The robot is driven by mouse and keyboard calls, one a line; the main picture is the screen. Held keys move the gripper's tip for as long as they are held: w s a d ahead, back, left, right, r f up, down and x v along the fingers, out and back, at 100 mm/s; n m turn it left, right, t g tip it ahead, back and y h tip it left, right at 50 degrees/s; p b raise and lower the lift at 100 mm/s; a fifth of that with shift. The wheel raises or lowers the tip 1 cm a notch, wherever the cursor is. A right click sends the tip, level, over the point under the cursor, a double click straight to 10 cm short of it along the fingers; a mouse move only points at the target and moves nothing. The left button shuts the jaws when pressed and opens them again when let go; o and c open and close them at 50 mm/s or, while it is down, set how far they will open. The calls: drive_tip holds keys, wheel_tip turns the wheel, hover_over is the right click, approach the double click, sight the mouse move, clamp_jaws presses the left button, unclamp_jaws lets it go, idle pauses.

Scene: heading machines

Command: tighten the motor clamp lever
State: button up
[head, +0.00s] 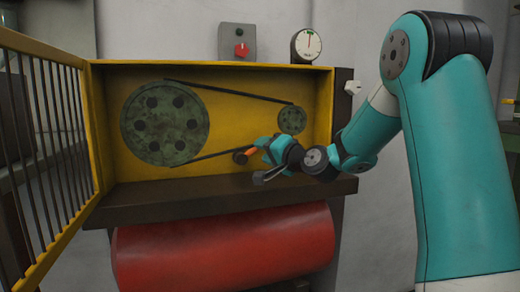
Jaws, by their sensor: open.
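The clamp lever (248,153) appears as a short orange handle with a dark round end, low in the right part of the yellow housing, below the small green pulley (292,120). My gripper (261,163) reaches in from the right, close beside the lever. Its jaws are open, with a grey fingertip low and a teal part above. The gripper hides part of the lever's right side. I cannot tell whether it touches the lever. The red motor-like cylinder (225,248) lies below the housing's dark ledge.
The yellow housing (225,72) stands open, its barred door (45,150) swung out left. Inside, a dark belt (235,91) runs from the large green pulley (165,123) to the small one. A grey switch box (237,42) and a round gauge (306,45) stand on top.

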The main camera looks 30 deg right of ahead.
sight(254, 151)
drive_tip(key=shift+w+a, duration=0.15)
drive_tip(key=shift+w, duration=1.25)
clamp_jaws()
